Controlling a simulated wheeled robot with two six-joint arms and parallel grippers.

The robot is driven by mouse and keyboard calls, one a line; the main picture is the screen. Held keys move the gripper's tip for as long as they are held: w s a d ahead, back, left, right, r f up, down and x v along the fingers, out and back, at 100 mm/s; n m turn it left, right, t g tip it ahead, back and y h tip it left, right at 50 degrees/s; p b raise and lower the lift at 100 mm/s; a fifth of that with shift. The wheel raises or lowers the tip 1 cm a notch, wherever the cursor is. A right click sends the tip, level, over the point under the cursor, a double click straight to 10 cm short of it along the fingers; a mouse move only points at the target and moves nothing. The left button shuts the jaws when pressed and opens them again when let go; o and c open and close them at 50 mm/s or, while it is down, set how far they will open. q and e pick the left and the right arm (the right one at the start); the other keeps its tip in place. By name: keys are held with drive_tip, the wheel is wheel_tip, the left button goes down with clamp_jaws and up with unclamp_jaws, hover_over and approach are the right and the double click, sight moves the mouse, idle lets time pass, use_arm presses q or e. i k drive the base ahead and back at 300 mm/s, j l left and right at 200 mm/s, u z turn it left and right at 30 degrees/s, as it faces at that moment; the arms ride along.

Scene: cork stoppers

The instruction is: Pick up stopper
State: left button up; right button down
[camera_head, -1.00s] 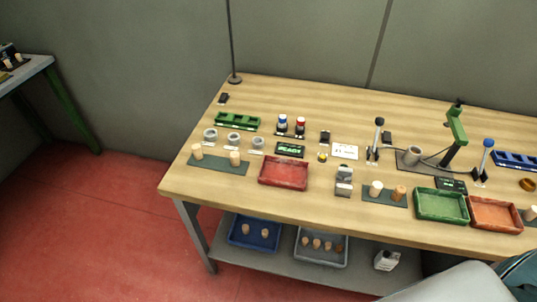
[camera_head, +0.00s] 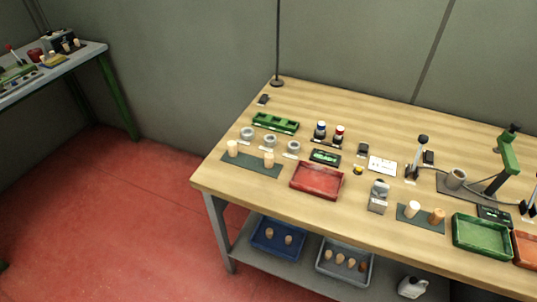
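Two pale cork stoppers stand upright on a dark mat (camera_head: 250,168) at the left of the wooden table: a left stopper (camera_head: 232,148) and a right stopper (camera_head: 269,159). A pale stopper (camera_head: 412,209) and a browner stopper (camera_head: 436,216) stand on another dark mat (camera_head: 421,225) further right. More stoppers lie in a blue tray (camera_head: 263,247) and a grey tray (camera_head: 331,271) on the lower shelf. Neither of my grippers is in view.
A red tray (camera_head: 316,192), a green tray (camera_head: 466,252) and an orange tray (camera_head: 525,262) sit along the front of the table (camera_head: 345,112). A second table (camera_head: 82,55) stands at the left. Red floor (camera_head: 120,215) between is clear.

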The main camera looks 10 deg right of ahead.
sight(268, 157)
drive_tip(key=z, duration=1.25)
drive_tip(key=k+j+u, duration=0.15)
drive_tip(key=j+u, duration=0.2)
drive_tip(key=j, duration=0.25)
drive_tip(key=j+u, duration=0.4)
drive_tip(key=j, duration=0.2)
